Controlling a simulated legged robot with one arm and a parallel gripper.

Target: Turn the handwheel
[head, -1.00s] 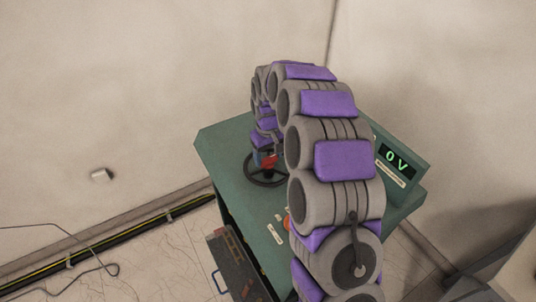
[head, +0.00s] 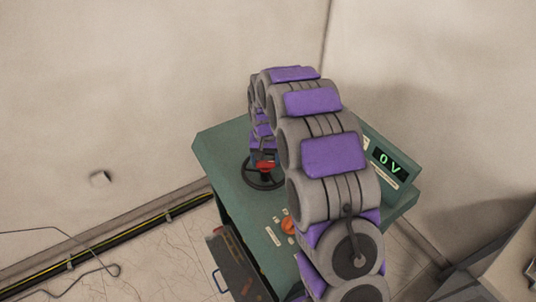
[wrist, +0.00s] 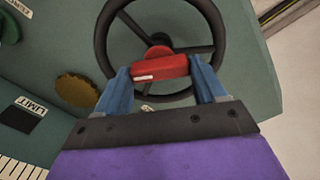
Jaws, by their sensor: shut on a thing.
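The black handwheel (wrist: 214,20) lies on the green console top (head: 222,148), with a red hub and a red handle block (wrist: 160,67) on it in the wrist view. My gripper (wrist: 162,76) has its two blue fingers on either side of the red block, shut on it. In the head view the handwheel (head: 262,184) shows below the end of my arm, with the red part (head: 265,165) beside the blue fingers. My arm hides part of the console.
A display (head: 388,160) on the console reads 0 V. An orange-red knob (head: 288,226) and labels sit near the front. A brass disc (wrist: 76,90) is left of the wheel. A grey box (head: 238,262) stands below the console, and a cable (head: 90,258) runs along the wall.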

